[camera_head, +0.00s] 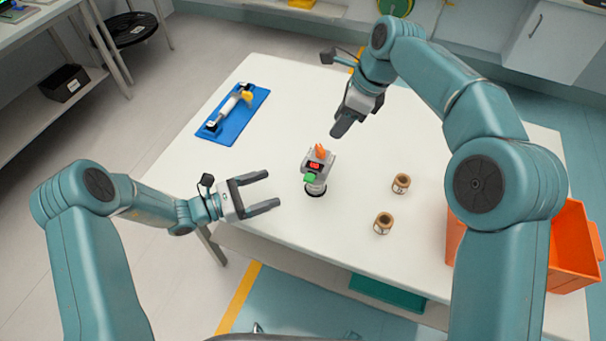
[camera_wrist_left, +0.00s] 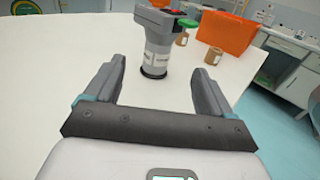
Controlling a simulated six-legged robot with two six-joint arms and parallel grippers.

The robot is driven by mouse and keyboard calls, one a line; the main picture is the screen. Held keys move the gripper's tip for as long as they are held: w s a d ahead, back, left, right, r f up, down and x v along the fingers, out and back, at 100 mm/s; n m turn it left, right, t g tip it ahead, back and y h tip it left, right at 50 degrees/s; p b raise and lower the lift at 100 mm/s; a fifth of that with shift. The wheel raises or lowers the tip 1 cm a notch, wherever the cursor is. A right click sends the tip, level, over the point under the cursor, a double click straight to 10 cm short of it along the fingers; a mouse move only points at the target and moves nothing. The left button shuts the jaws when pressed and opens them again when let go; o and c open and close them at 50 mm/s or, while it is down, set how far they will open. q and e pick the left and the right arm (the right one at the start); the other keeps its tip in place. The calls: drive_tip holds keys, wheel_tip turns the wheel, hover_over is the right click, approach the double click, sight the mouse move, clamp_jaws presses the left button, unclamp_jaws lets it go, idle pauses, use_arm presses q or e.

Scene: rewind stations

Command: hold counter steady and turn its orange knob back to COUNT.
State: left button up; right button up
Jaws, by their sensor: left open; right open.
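The counter (camera_head: 316,170) stands upright on the white table, a grey body with a red display, a green part at its front left and a dark round base. Its orange knob (camera_head: 320,152) sits on top. In the left wrist view the counter (camera_wrist_left: 157,50) is ahead, between and beyond the finger tips. My left gripper (camera_head: 275,190) is open and empty, left of the counter and apart from it, with its fingers pointing toward it. My right gripper (camera_head: 340,126) is above and behind the counter, pointing down-left, near the knob; its jaws are open and appear empty.
Two small brown spools, one (camera_head: 401,183) behind the other (camera_head: 383,222), stand right of the counter. A blue tray (camera_head: 247,113) with a tool lies at the back left. An orange bin (camera_head: 570,250) is at the far right. The table front left is clear.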

sight(311, 174)
use_arm(q)
drive_tip(key=x, duration=1.2)
drive_tip(key=shift+w+d, duration=0.2)
drive_tip(key=shift+d, duration=0.15)
